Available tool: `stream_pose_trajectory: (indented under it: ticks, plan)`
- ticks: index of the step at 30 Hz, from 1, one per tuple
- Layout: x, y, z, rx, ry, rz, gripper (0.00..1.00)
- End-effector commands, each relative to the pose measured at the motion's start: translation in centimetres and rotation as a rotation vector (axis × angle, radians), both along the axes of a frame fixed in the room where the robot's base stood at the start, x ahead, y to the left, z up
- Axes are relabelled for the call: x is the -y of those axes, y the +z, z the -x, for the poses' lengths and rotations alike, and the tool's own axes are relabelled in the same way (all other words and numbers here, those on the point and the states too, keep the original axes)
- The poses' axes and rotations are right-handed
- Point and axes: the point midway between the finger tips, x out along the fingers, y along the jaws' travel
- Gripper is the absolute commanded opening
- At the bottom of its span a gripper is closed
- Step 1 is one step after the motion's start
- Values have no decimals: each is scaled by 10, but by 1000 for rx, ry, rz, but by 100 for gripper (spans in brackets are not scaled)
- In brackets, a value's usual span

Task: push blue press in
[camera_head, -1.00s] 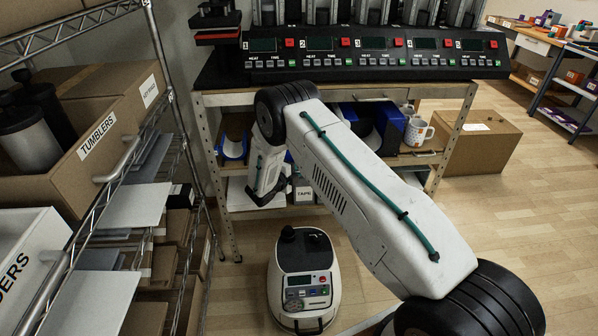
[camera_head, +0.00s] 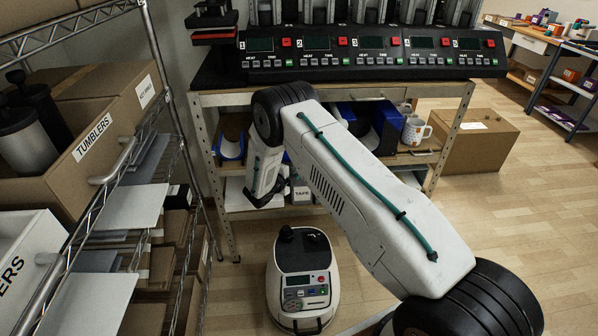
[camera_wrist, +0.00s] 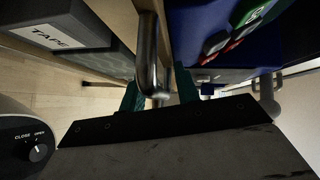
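In the wrist view, a blue machine with red, grey and green buttons (camera_wrist: 218,32), apparently the blue press, stands at upper right, just beyond my gripper (camera_wrist: 160,90). My gripper's two teal fingers are apart, and a bent metal handle (camera_wrist: 150,55) shows between them; I cannot tell whether they touch it. In the head view, my arm's wrist end hangs in front of the shelf and its fingers are not clear. Blue machine parts (camera_head: 391,120) show on the middle shelf right of my arm, partly hidden by it. Another blue part (camera_head: 231,147) shows at left.
A row of black presses (camera_head: 370,60) stands on the bench top. A white machine (camera_head: 303,290) stands on the floor.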

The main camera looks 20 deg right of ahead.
Motion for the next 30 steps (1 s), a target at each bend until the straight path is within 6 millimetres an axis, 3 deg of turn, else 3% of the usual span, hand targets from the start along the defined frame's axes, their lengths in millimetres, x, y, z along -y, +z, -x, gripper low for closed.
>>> stream_pose_trajectory:
  ticks: [5, 17, 27, 28, 30]
  plan:
    - [-10, 2, 4, 1, 3, 0, 32]
    - [-65, 11, 32, -1, 2, 0, 32]
    - [-70, 12, 35, 0, 1, 0, 32]
    - [-70, 12, 35, 0, 1, 0, 29]
    - [-70, 14, 35, 5, -2, -3, 9]
